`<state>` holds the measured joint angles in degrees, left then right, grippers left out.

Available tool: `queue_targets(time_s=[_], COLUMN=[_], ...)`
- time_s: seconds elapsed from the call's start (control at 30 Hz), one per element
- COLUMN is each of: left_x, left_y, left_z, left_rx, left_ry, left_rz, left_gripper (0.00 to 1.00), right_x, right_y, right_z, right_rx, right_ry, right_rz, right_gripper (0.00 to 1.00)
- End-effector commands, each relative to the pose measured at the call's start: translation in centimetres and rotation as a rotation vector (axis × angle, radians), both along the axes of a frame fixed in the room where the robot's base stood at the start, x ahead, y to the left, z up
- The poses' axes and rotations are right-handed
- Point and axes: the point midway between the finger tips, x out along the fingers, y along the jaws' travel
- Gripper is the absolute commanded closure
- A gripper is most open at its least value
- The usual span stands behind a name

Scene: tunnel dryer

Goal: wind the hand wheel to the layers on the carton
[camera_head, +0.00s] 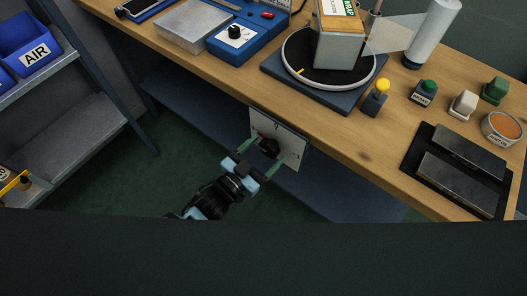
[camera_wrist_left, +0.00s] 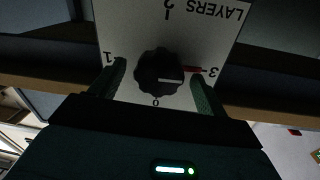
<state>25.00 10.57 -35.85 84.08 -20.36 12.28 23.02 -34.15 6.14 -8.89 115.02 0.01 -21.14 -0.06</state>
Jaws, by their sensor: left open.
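The hand wheel is a black scalloped knob (camera_wrist_left: 158,68) on a white panel (camera_wrist_left: 220,22) marked LAYERS, with 0, 1, 2 and 3 around it, upside down in the left wrist view. Its white line points at the 3 side, where a red mark (camera_wrist_left: 193,70) shows. In the head view the panel (camera_head: 290,146) hangs at the bench front. My left gripper (camera_head: 264,153) is open, its green fingers on either side of the knob; contact cannot be told. The carton (camera_head: 338,48) stands on the round turntable (camera_head: 298,72); its label (camera_head: 338,7) is cut off and no layer number is readable. My right gripper is out of view.
On the bench (camera_head: 330,110) are a yellow-topped lever (camera_head: 381,88), a green button (camera_head: 428,87), a blue box with a dial (camera_head: 236,38) and a white roll (camera_head: 436,30). A shelf with blue AIR bins (camera_head: 30,48) stands at left. Open floor lies between.

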Motion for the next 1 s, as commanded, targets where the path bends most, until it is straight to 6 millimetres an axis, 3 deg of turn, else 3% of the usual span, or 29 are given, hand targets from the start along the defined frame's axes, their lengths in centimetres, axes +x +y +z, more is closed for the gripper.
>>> queue_targets(time_s=[0.23,0.57,1.0], left_x=[0.03,0.01,0.00], left_y=[-0.04,-0.02,0.00], left_z=[0.00,-0.01,-0.04], left_rx=[0.000,0.000,0.036], left_ry=[0.000,0.000,-0.025], left_rz=[0.000,0.000,-0.001], left_gripper=[0.27,0.69,0.69], right_x=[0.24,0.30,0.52], right_y=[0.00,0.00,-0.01], right_z=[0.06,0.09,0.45], right_rx=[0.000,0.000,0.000], right_ry=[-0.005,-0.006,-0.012], right_rz=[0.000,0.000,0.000], right_gripper=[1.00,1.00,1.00])
